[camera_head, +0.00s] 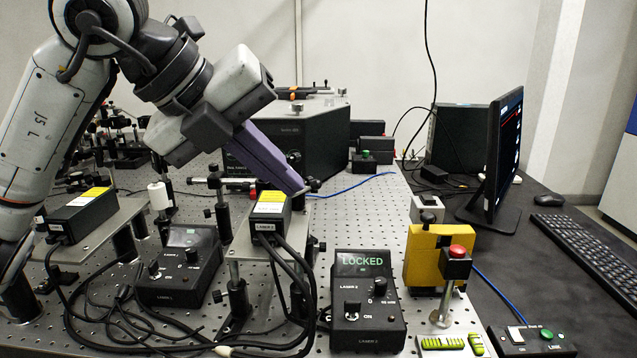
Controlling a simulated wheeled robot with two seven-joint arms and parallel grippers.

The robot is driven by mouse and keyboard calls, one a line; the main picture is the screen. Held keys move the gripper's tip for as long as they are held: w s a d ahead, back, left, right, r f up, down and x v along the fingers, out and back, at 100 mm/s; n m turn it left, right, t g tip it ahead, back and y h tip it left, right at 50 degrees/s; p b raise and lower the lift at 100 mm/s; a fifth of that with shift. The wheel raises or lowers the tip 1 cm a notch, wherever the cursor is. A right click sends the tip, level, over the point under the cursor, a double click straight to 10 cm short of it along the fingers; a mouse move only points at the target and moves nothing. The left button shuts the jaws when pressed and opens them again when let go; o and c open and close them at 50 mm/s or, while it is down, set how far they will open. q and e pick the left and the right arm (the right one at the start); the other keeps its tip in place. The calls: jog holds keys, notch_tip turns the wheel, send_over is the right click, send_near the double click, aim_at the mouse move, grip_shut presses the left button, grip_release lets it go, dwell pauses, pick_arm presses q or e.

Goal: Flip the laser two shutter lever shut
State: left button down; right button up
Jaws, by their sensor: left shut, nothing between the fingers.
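The laser two head (269,211) is a small black box with a yellow and white label on top, on a raised metal plate in mid-bench. My left gripper (297,188) comes down from the upper left with its long purple fingers shut and empty. Its tips are at the far right end of the laser head in the picture; I cannot tell whether they touch anything. A small black part (312,184) shows just right of the tips; whether it is the shutter lever is unclear. The laser two controller (365,300) in front shows LOCKED. My right gripper is out of view.
The laser one head (82,216) and its controller (178,272) stand at left, with loose cables in front. A yellow block with a red button (458,251), a monitor (505,160) and a keyboard (590,248) are at right. A large black box (310,135) stands behind.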

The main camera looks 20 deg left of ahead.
aim_at(312, 187)
pick_arm(q)
jog(key=shift+a+r, duration=0.15)
jog(key=shift+a, duration=0.05)
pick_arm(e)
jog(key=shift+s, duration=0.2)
pick_arm(q)
jog(key=shift+s, duration=0.1)
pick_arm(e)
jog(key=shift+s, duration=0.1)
pick_arm(q)
jog(key=w+f, duration=0.2)
jog(key=w+d+f, duration=0.1)
jog(key=w, duration=0.2)
jog(key=w+d+f, duration=0.1)
jog(key=w+f, duration=0.1)
jog(key=shift+w+f+p, duration=0.2)
jog(key=shift+f+p, duration=0.1)
jog(key=shift+w+a+r, duration=0.25)
jog(key=shift+w+a, duration=0.05)
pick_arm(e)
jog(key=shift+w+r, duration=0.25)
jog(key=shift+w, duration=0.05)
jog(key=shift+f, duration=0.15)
